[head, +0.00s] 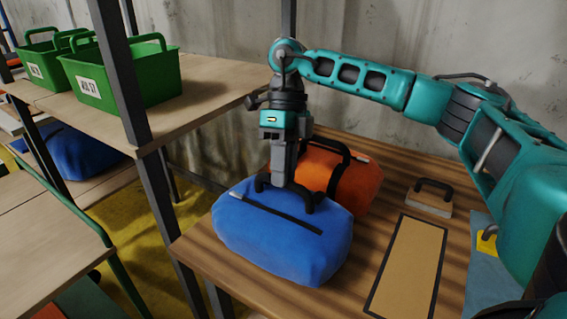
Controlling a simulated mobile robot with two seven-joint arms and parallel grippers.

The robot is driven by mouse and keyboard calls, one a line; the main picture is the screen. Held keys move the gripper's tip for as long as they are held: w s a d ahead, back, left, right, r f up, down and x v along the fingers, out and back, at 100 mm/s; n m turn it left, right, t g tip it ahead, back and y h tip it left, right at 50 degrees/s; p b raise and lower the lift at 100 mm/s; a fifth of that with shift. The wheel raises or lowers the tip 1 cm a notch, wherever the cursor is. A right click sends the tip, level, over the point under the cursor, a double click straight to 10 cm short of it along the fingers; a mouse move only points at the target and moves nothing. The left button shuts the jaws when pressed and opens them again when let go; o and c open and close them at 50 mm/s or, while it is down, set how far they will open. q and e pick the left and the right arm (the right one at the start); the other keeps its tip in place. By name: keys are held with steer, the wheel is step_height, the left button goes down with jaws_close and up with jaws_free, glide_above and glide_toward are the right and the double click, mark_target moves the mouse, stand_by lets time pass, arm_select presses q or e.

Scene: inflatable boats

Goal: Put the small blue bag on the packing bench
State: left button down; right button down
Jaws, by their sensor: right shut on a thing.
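A blue bag (282,243) with a black zip strip and black handle is on or just above the left part of the wooden bench (205,252); I cannot tell if its underside touches. My right gripper (284,184) points straight down from above and is shut on the bag's handle. The fingertips are partly hidden at the handle. My left gripper is not in view.
An orange bag (362,183) with a black handle sits right behind the blue one. A black-framed tan panel (407,268) and a handled block (430,198) lie to the right. Green crates (125,82) stand on the shelf; another blue bag (80,152) lies below it.

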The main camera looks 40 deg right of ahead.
steer(key=c, duration=1.1)
jaws_free()
steer(key=shift+o, duration=0.2)
arm_select(q)
steer(key=p, duration=0.1)
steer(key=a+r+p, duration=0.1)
steer(key=p, duration=0.1)
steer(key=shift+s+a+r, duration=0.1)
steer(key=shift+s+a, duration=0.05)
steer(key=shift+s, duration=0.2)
arm_select(e)
steer(key=v, duration=1.2)
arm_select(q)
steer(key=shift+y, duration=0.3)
arm_select(e)
steer(key=shift+s, duration=0.1)
